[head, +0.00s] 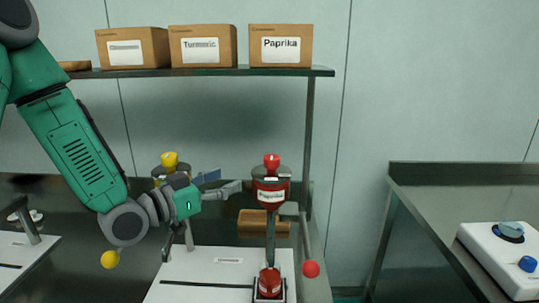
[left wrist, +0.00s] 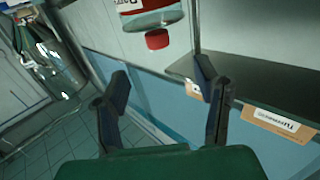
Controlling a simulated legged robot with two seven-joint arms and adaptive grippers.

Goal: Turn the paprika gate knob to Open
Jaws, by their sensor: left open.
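The paprika hopper (head: 271,190) is a red container labelled Paprika, upright on a dark post. A red knob (head: 271,161) tops it, a red fitting (head: 269,282) sits at the post's foot, and a red ball (head: 311,269) is to the lower right. I cannot tell which is the gate knob, and no Open mark is readable. My left gripper (head: 226,184) is open and empty, left of the hopper and apart from it. In the left wrist view its fingers (left wrist: 165,95) are spread, with a red cap (left wrist: 157,39) beyond them. My right gripper is not in view.
A shelf (head: 210,72) with cardboard boxes (head: 203,45) runs above the hoppers. A yellow-topped hopper (head: 169,160) stands partly behind my left gripper, with a yellow ball (head: 109,259) at lower left. A steel table (head: 450,188) at right holds a white box (head: 505,255) with blue knobs.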

